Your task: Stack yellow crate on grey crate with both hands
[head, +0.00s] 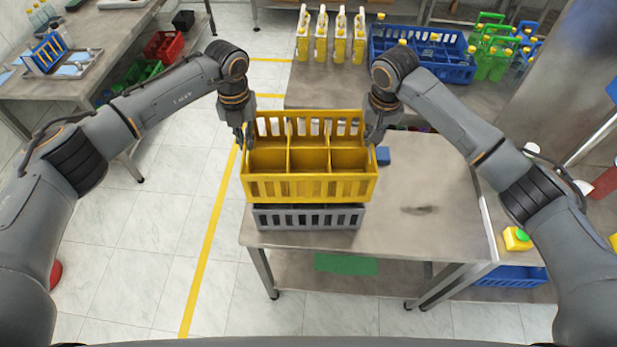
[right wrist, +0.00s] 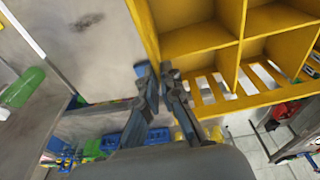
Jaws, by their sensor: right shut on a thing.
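The yellow crate (head: 310,188), open on top with several compartments, is level directly above the grey crate (head: 308,218) at the table's left end. The yellow crate hides most of the grey one; I cannot tell whether they touch. My right gripper (head: 374,136) is shut on the yellow crate's right side wall. In the right wrist view, its fingers (right wrist: 155,72) straddle the yellow rim beside the compartments (right wrist: 200,40). My left gripper (head: 243,138) is at the yellow crate's left side wall; its fingertips are too small to show whether they are closed.
The metal table (head: 425,205) is clear right of the crates. A back counter holds yellow bottles (head: 340,40), a blue crate (head: 450,72) and green bottle carriers (head: 490,60).

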